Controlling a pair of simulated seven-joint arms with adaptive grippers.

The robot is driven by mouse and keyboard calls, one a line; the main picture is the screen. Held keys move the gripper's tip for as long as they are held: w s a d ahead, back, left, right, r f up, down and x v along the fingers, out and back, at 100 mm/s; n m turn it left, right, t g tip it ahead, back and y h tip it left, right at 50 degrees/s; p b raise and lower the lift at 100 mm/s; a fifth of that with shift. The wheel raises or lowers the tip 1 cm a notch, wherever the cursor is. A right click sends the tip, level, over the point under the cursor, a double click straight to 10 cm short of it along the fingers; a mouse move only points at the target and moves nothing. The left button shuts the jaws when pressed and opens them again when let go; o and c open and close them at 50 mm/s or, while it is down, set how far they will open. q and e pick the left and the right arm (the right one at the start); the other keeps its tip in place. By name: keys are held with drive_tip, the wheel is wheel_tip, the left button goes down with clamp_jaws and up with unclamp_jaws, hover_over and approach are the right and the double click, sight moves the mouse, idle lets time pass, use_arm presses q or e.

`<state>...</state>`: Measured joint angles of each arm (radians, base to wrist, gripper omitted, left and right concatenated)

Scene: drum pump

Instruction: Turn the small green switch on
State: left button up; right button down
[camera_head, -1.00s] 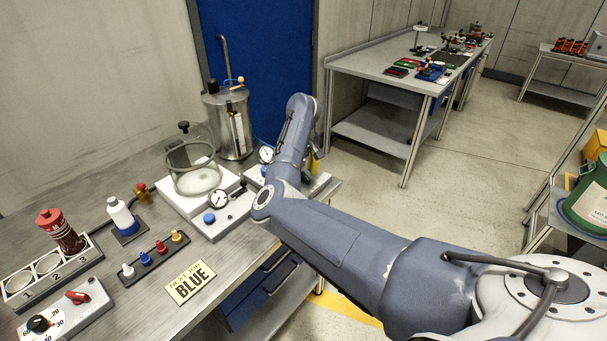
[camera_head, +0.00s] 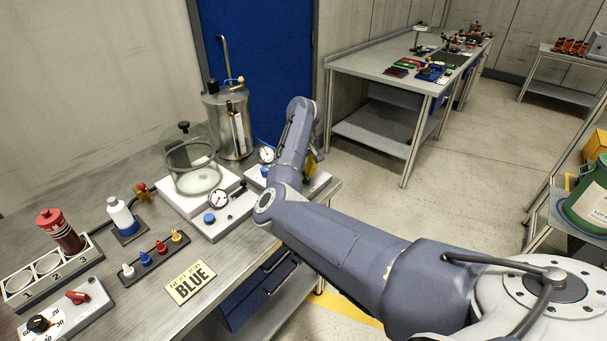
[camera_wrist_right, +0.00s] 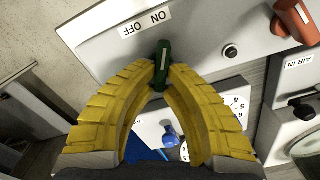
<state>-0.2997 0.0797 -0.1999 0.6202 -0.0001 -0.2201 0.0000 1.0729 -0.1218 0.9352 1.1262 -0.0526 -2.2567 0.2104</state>
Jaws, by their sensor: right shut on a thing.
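The small green switch (camera_wrist_right: 161,62) shows in the right wrist view on a light grey panel. It is a narrow handle with a pale line on top. A white label (camera_wrist_right: 145,22) reading ON and OFF, upside down in this view, sits just above it; the switch's upper end is nearer the ON word. My right gripper (camera_wrist_right: 160,75) has yellow ribbed fingers, shut with their tips on either side of the switch. In the head view my right gripper (camera_head: 318,156) is mostly hidden behind its own arm, and the switch is hidden. My left gripper is out of view.
A black button (camera_wrist_right: 230,52) and an orange-red handle (camera_wrist_right: 295,20) sit right of the switch. A blue knob (camera_wrist_right: 170,137) shows below, between the fingers. In the head view, a glass jar (camera_head: 193,165) and a steel drum (camera_head: 230,120) stand left of my arm.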

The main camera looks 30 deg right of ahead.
sight(304, 173)
drive_tip(key=shift+m, duration=0.8)
drive_tip(key=c, duration=1.5)
unclamp_jaws()
drive_tip(key=shift+o, duration=0.2)
wheel_tip(304, 173, up, 12)
